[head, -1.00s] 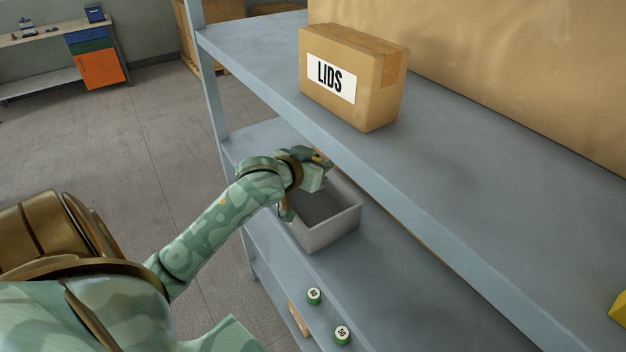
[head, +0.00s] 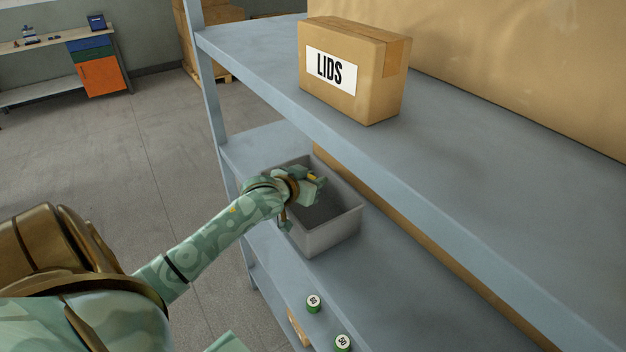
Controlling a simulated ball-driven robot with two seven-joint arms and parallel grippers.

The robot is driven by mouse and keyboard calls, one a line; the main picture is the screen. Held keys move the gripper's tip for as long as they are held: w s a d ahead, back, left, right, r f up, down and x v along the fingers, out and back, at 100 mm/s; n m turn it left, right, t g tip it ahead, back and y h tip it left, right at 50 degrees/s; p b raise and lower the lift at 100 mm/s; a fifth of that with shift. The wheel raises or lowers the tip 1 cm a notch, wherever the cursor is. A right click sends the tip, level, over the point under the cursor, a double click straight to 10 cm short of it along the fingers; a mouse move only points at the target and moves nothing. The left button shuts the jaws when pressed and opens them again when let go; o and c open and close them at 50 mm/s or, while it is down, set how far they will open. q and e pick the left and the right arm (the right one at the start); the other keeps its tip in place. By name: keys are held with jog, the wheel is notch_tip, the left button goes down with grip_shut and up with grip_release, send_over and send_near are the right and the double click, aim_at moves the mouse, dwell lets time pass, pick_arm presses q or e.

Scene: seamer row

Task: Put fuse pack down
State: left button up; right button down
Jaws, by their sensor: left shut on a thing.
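My left gripper (head: 311,188) reaches in over the grey open bin (head: 336,236) on the middle shelf. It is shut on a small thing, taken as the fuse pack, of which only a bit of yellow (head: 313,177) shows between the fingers. The fingers and hand hide the rest of it. The gripper sits around the bin's rim height, above its left and back part; I cannot tell whether the pack touches the bin. The visible bin floor looks empty. My right gripper is not in view.
A carton marked LIDS (head: 350,75) stands on the upper shelf (head: 440,160), which overhangs the bin. Two green round weights, one here (head: 313,303), sit on a lower shelf. The middle shelf (head: 400,290) right of the bin is clear.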

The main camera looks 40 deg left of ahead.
pick_arm(q)
jog(key=shift+f, duration=0.25)
jog(key=shift+f, duration=0.35)
jog(key=o, duration=1)
jog(key=v, duration=0.4)
jog(key=p+v, duration=0.1)
jog(key=v, duration=0.3)
jog(key=r+p+v, duration=0.1)
jog(key=v, duration=0.3)
jog(key=shift+r, duration=0.1)
